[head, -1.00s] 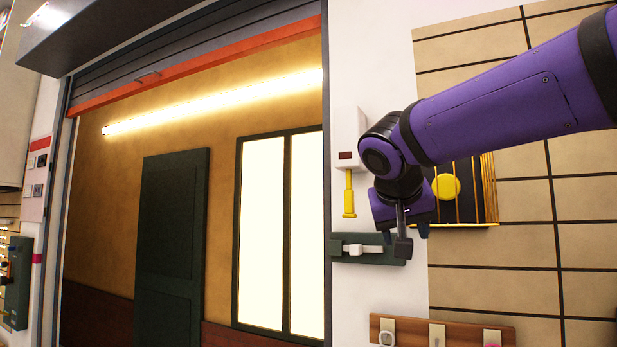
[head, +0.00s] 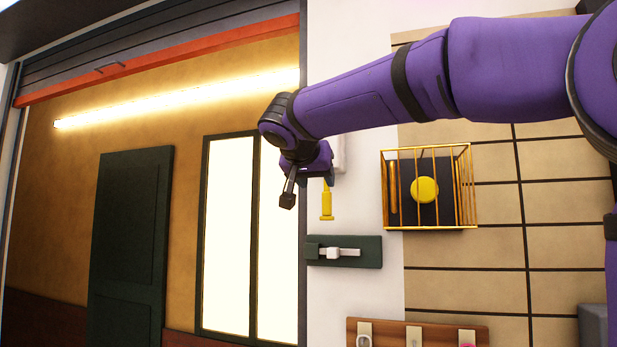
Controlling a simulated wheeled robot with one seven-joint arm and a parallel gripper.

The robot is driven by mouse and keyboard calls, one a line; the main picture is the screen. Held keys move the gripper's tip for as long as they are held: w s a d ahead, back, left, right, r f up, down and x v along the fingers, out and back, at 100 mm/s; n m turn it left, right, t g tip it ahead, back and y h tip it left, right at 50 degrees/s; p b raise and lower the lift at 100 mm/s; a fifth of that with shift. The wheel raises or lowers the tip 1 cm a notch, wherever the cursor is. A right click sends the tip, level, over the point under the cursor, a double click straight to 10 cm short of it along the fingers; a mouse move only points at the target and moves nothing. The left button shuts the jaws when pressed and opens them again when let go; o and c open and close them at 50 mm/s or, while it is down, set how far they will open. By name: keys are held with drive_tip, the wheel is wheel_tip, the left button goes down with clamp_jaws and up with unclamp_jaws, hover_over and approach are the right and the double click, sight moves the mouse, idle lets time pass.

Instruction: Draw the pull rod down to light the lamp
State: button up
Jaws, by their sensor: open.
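The yellow pull rod (head: 327,203) hangs upright below a white box (head: 340,150) on the white wall strip. My arm covers most of the box and the rod's top. My gripper (head: 308,190) is open and empty, pointing down, just left of the rod in the head view. One dark finger shows clearly; the other is partly hidden near the rod's top. I cannot tell how far the gripper is from the wall, or whether it touches the rod. I cannot tell which thing is the lamp; a light strip (head: 180,105) glows beyond the opening.
A dark green plate with a white slider (head: 333,253) sits below the rod. A gold wire cage (head: 463,190) with a yellow disc (head: 424,189) is to the right. A wooden hook rail (head: 390,331) is lower down. A wide doorway opens on the left.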

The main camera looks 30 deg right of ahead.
sight(326, 196)
drive_tip(key=x, duration=1)
drive_tip(key=shift+w+d+r, duration=0.15)
drive_tip(key=shift+w+d, duration=0.05)
drive_tip(key=shift+w, duration=0.3)
clamp_jaws()
drive_tip(key=shift+f, duration=0.9)
drive_tip(key=shift+r, duration=0.85)
drive_tip(key=o, duration=0.6)
unclamp_jaws()
